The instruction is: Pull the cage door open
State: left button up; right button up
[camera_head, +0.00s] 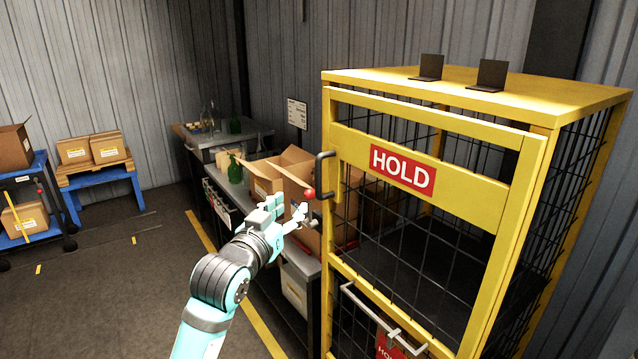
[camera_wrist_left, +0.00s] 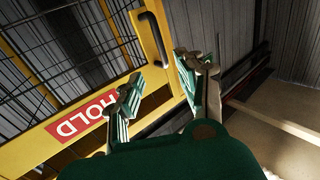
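The yellow cage (camera_head: 575,112) stands at the right of the head view. Its mesh door has a yellow frame (camera_head: 465,200) and a red HOLD sign (camera_head: 402,171). The door looks shut or nearly so. A black bar handle (camera_head: 322,172) is at the door's left edge; it also shows in the left wrist view (camera_wrist_left: 155,40). My left gripper (camera_head: 292,207) is just left of and below the handle. In the left wrist view, its fingers (camera_wrist_left: 160,88) are spread with nothing between them, and the handle lies beyond the tips, apart from them. My right gripper is out of view.
A red knob (camera_head: 309,192) shows beside the handle. A bench (camera_head: 255,222) with open cardboard boxes (camera_head: 285,172) is behind my left gripper. A lower cage door has a pale bar handle (camera_head: 380,322). The floor (camera_head: 130,270) at left is clear.

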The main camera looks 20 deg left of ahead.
pick_arm(q)
send_near(317, 180)
jog(key=w, duration=0.3)
jog(key=w+p, duration=0.1)
jog(key=w, duration=0.2)
jog(key=w+p, duration=0.1)
jog(key=w, duration=0.2)
jog(key=shift+d+r, duration=0.2)
jog(key=shift+d, duration=0.15)
jog(key=shift+w+f, duration=0.1)
jog(key=shift+w, duration=0.8)
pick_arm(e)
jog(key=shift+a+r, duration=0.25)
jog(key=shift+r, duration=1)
pick_arm(q)
grip_shut()
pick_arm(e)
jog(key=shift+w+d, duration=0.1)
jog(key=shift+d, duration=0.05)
